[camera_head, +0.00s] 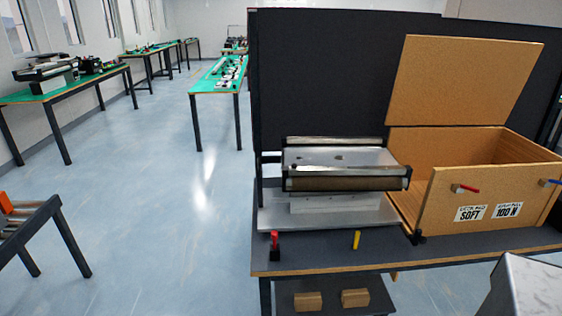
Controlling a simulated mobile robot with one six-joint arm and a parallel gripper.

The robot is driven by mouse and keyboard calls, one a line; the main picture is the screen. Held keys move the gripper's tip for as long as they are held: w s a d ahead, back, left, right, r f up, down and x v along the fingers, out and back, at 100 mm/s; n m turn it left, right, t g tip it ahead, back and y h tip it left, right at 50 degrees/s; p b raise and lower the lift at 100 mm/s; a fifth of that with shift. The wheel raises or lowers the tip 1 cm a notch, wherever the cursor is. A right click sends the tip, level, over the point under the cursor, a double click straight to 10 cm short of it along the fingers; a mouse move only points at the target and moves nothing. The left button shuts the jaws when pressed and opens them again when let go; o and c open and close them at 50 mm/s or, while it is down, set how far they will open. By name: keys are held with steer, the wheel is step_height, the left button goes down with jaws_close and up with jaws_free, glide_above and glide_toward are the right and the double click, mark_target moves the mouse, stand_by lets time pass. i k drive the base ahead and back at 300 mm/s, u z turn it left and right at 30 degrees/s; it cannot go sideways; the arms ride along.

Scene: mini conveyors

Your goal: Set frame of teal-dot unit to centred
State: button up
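A mini conveyor unit (338,157) with a light grey top and a brown roller along its front stands on a grey base plate (285,217) on the dark table. I cannot make out a teal dot on it, so I cannot tell if it is the teal-dot unit. A red-topped lever or knob (275,240) and a yellow one (356,240) stand at the front of the plate. Which setting the frame is in cannot be read from here. My gripper is not in view.
An open wooden box (440,210) with labels "SOFT" and "100 N" and red and blue levers stands right of the unit. A dark panel (320,75) rises behind. Two wooden blocks (308,301) lie on the shelf below. Open floor (170,210) lies left.

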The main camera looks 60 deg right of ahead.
mark_target(309, 163)
steer(key=z, duration=0.35)
steer(key=i, duration=0.9)
steer(key=z, duration=0.35)
